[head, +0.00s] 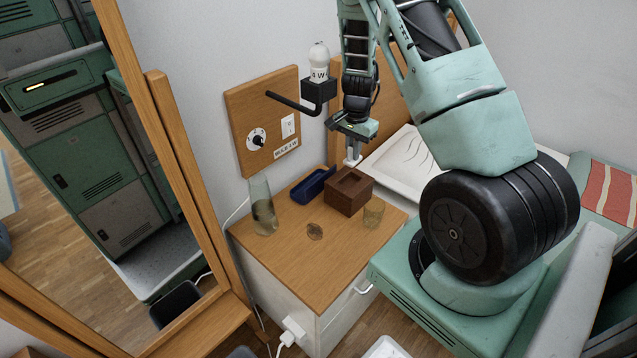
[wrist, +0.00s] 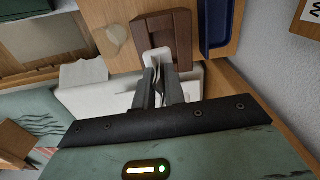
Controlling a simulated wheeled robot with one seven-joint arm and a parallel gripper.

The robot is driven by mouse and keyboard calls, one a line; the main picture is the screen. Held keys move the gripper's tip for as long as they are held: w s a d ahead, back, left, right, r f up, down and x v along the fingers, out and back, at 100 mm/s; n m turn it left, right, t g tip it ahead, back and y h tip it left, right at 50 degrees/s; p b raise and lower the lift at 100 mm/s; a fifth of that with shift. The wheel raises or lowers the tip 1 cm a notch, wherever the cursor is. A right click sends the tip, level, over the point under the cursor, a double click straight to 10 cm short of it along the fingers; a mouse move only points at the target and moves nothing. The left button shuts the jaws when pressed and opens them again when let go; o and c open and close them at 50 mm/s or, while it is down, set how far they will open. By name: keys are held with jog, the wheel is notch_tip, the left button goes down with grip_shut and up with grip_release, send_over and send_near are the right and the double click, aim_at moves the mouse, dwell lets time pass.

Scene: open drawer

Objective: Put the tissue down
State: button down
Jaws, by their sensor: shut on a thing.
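My gripper (head: 353,146) points down just behind the brown square tissue box (head: 348,192) on the wooden-topped nightstand. It is shut on a small white tissue (head: 353,161), which hangs below the fingers near the back edge of the box. In the wrist view the fingertips (wrist: 160,72) pinch the white tissue (wrist: 157,55), which overlaps the near edge of the brown box (wrist: 180,33). Whether the tissue touches the box I cannot tell. The box has a square recess in its top.
The nightstand top (head: 285,245) also holds a blue tray (head: 313,186), a tall glass vase (head: 263,208), a small brown object (head: 315,231) and an amber glass (head: 373,213). A black wall lamp arm (head: 292,104) juts out above. A white pillow (head: 405,160) lies behind. The nightstand's front left is clear.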

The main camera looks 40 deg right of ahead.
aim_at(350, 163)
jog(key=shift+m, duration=0.3)
jog(key=f, duration=0.5)
jog(key=shift+w+d+f, duration=0.2)
jog(key=shift+w+f, duration=0.1)
jog(key=shift+w, duration=0.1)
jog(key=shift+f, duration=2.1)
jog(key=shift+f, duration=0.2)
jog(key=c, duration=1.7)
grip_release()
jog(key=shift+c, duration=0.2)
jog(key=shift+r, duration=0.1)
notch_tip(350, 163, up, 12)
jog(key=shift+r, duration=0.15)
jog(key=shift+s, duration=0.1)
